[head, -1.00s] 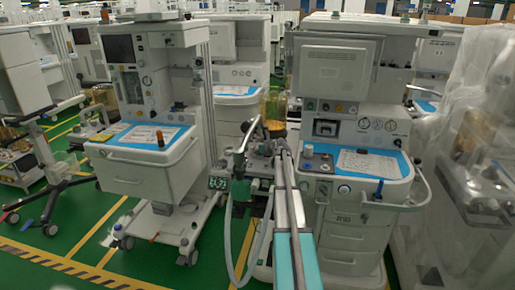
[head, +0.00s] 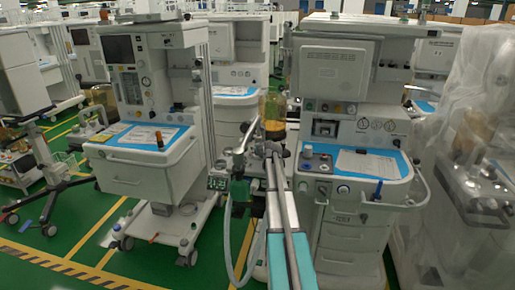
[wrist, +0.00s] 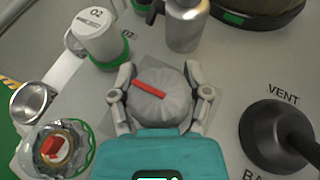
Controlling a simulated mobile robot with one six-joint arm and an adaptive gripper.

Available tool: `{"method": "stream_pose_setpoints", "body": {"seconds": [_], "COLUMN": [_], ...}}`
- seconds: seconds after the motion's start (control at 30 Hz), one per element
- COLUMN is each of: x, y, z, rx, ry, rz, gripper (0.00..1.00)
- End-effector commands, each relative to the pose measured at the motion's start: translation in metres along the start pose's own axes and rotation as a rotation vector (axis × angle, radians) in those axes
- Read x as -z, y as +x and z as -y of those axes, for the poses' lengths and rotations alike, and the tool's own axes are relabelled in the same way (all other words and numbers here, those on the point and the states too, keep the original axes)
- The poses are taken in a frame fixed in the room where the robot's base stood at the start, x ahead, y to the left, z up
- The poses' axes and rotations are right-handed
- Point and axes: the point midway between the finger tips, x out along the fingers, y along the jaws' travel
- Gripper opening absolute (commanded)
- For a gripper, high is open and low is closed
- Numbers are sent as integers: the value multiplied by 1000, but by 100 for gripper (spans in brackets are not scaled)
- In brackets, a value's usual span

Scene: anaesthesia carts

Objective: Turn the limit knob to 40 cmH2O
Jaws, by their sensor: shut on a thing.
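The limit knob (wrist: 160,95) is a round grey ribbed knob with a red bar on its top, in the middle of the wrist view. The red bar slopes down slightly from left to right. My gripper (wrist: 161,98) is shut on the knob, one finger on each side of it. The teal gripper body covers the panel in front of the knob. No pressure scale can be read around it. In the head view my arm reaches to the left side of the right-hand cart (head: 345,215), and the knob cannot be made out there.
In the wrist view, a black lever labelled VENT (wrist: 272,135) stands right of the knob. A white O2 cap (wrist: 97,38) and a metal cylinder (wrist: 185,25) stand behind it. A clear valve dome (wrist: 57,148) with a red centre is at left.

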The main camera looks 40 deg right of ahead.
Motion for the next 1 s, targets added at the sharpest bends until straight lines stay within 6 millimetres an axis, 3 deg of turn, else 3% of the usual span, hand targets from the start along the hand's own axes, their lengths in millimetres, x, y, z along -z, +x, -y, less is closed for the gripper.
{"method": "stream_pose_setpoints", "body": {"seconds": [0.93,0.97,1.0], "x": [1,0,0], "y": [-2,-2,-2], "z": [4,4,4], "rx": [137,137,137], "ry": [60,60,60], "rz": [7,7,7], "gripper": [15,68,75]}}
